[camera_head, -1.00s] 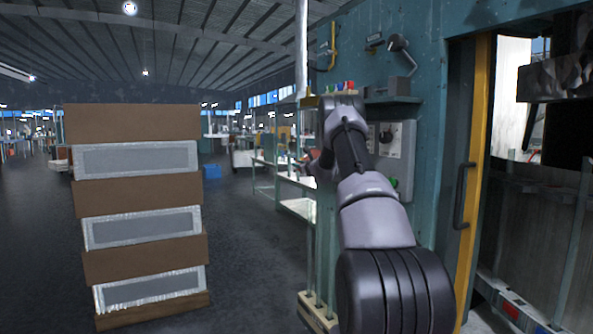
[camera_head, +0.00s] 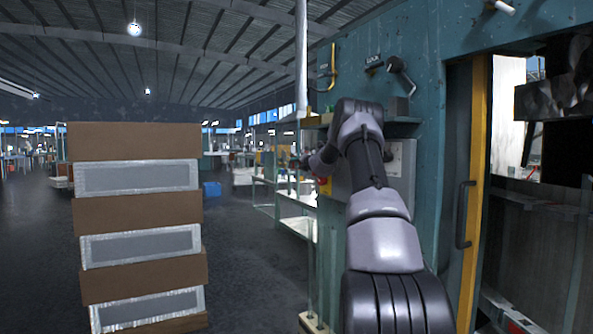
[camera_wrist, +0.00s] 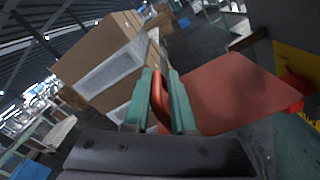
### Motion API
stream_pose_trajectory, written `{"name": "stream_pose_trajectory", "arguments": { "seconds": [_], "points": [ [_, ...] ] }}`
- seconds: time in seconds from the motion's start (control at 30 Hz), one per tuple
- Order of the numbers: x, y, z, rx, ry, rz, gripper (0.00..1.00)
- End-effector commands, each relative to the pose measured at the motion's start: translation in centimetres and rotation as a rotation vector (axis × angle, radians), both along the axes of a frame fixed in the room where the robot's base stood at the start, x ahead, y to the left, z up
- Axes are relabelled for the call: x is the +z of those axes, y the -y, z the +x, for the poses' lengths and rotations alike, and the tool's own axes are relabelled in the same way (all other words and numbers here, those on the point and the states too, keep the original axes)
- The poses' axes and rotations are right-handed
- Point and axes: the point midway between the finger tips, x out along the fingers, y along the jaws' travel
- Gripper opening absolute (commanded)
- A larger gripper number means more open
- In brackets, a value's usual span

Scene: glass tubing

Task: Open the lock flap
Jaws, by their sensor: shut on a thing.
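In the wrist view, a flat dull-red panel (camera_wrist: 235,92), apparently the lock flap, lies just right of my gripper. An orange-red bar-like handle (camera_wrist: 160,97) stands between the two green fingers of my gripper (camera_wrist: 161,80). The fingers are shut on this handle. I cannot tell how the handle joins the panel. In the head view, my gripper (camera_head: 303,163) is small and dark beyond my arm, left of the teal machine wall (camera_head: 420,75). The flap cannot be made out there.
Stacked brown and grey boxes (camera_head: 140,215) stand at the left. A red knob (camera_wrist: 297,84) on yellow is right of the panel in the wrist view. A yellow door edge (camera_head: 475,200) with a dark handle (camera_head: 463,214) is at the right. Open floor (camera_head: 240,235) lies between boxes and machine.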

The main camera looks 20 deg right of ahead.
Motion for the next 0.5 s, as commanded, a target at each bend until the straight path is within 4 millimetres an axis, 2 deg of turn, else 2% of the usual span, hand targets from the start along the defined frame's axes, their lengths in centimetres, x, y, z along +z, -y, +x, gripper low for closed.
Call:
{"name": "stream_pose_trajectory", "arguments": {
  "seconds": [0.07, 0.5],
  "points": [
    [1.2, -0.4, 0.2, 0.01, 0.004, 0.075, 0.0],
    [5.2, 2.3, 0.3, 0.01, -0.006, 0.485, 0.0]
  ]
}}
